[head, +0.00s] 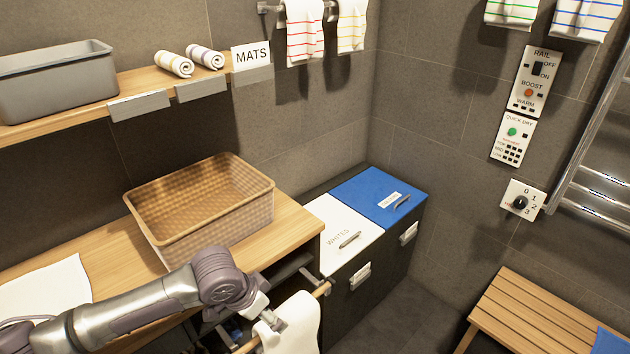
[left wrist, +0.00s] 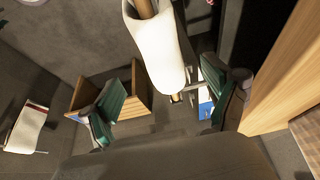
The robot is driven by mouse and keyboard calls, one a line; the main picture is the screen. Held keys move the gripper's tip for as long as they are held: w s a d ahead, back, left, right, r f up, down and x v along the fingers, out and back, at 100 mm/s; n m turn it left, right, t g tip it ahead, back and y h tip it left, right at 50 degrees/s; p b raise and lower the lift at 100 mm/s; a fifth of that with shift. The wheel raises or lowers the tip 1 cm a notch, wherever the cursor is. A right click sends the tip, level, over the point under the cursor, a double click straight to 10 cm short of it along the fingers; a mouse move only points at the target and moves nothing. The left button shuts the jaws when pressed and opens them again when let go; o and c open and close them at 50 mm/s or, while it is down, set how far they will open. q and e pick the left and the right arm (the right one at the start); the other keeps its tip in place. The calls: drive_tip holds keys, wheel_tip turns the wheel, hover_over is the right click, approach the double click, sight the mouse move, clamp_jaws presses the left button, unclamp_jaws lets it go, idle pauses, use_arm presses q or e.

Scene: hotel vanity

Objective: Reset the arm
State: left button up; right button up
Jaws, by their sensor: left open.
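My left arm comes in from the left in the head view, and its gripper (head: 272,316) is at the white towel (head: 298,322) hanging over the wooden bar (head: 322,289) at the counter's front. In the left wrist view my left gripper (left wrist: 160,92) is open, its green-padded fingers wide apart. The white towel (left wrist: 157,55) shows between the fingers' directions at the top, with no finger closed on it. I cannot tell whether a finger touches it. My right gripper is in neither view.
A wicker basket (head: 200,240) stands on the wooden counter (head: 290,228). A white-lidded bin (head: 338,232) and a blue-lidded bin (head: 375,190) stand to its right. A slatted bench (head: 520,315) is at lower right. A shelf (head: 130,84) holds a grey bin (head: 60,82) and rolled towels (head: 190,60).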

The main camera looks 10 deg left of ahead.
use_arm(q)
drive_tip(key=s+d+f+h, duration=0.1)
drive_tip(key=s+d+f, duration=0.1)
drive_tip(key=s+d, duration=0.7)
drive_tip(key=s+a+f+n+y, duration=0.25)
drive_tip(key=s+a+n, duration=0.35)
drive_tip(key=s+a, duration=0.55)
wheel_tip(320, 180, down, 25)
drive_tip(key=s+g, duration=0.1)
drive_tip(key=s, duration=0.1)
drive_tip(key=s+a+f+g+y, duration=0.1)
drive_tip(key=s+a+f, duration=0.2)
drive_tip(key=s+f, duration=1.3)
drive_tip(key=shift+s+a+f+m+g, duration=0.2)
drive_tip(key=shift+s+f+m+g, duration=0.15)
drive_tip(key=shift+s, duration=0.25)
drive_tip(key=shift+r, duration=0.1)
